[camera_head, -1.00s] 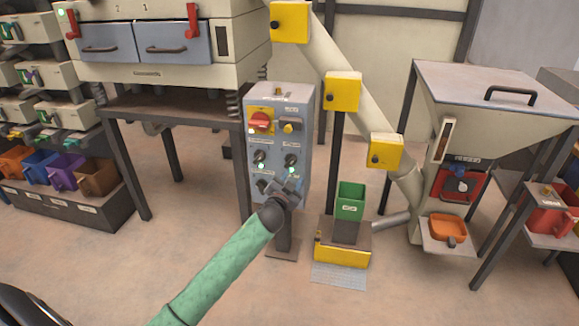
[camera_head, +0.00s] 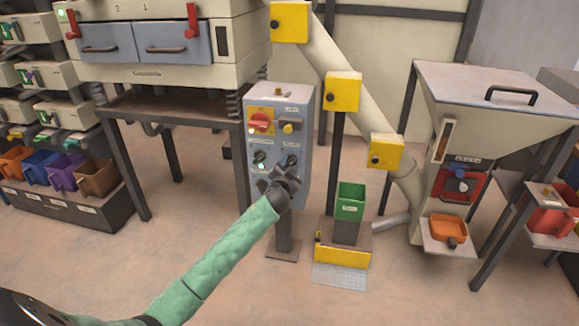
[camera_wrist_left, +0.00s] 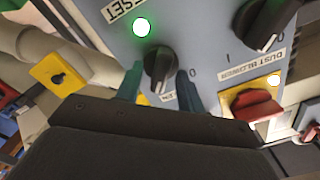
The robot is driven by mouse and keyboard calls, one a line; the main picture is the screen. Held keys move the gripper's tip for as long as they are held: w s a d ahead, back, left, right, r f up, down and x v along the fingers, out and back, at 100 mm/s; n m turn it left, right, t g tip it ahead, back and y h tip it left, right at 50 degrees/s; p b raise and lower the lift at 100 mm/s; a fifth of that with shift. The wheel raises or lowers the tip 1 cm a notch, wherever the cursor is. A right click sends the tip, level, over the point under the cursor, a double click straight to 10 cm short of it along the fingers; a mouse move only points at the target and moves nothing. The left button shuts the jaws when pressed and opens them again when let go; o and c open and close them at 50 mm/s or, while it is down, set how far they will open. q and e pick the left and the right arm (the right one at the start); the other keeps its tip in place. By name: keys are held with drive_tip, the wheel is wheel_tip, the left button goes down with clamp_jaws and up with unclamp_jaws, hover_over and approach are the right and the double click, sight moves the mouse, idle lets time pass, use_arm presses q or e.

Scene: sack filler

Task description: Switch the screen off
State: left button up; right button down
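A grey control panel (camera_head: 302,108) on a post stands at the middle of the head view. My left gripper (camera_head: 289,170) is at its lower right part. In the left wrist view, the two teal fingers (camera_wrist_left: 160,88) are apart, one on each side of a black rotary knob (camera_wrist_left: 158,65), with narrow gaps visible. The knob's grip runs roughly up and down in that view, with a "0" mark to its right. Its label is mostly hidden by my gripper; only "EN" shows. A green lamp (camera_wrist_left: 141,27) beside the knob is lit. My right gripper is not in view.
A second black knob (camera_wrist_left: 265,20) and a red switch (camera_wrist_left: 255,105) on yellow, near a "DUST BLOWER" label, sit close by. A green bin (camera_head: 350,201) on a yellow-edged stand is right of the panel. A table-like machine (camera_head: 150,105) stands left. The floor in front is clear.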

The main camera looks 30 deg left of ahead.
use_arm(q)
drive_tip(key=shift+w, duration=0.15)
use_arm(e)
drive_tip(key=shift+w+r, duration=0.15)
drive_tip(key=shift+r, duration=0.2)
use_arm(q)
clamp_jaws()
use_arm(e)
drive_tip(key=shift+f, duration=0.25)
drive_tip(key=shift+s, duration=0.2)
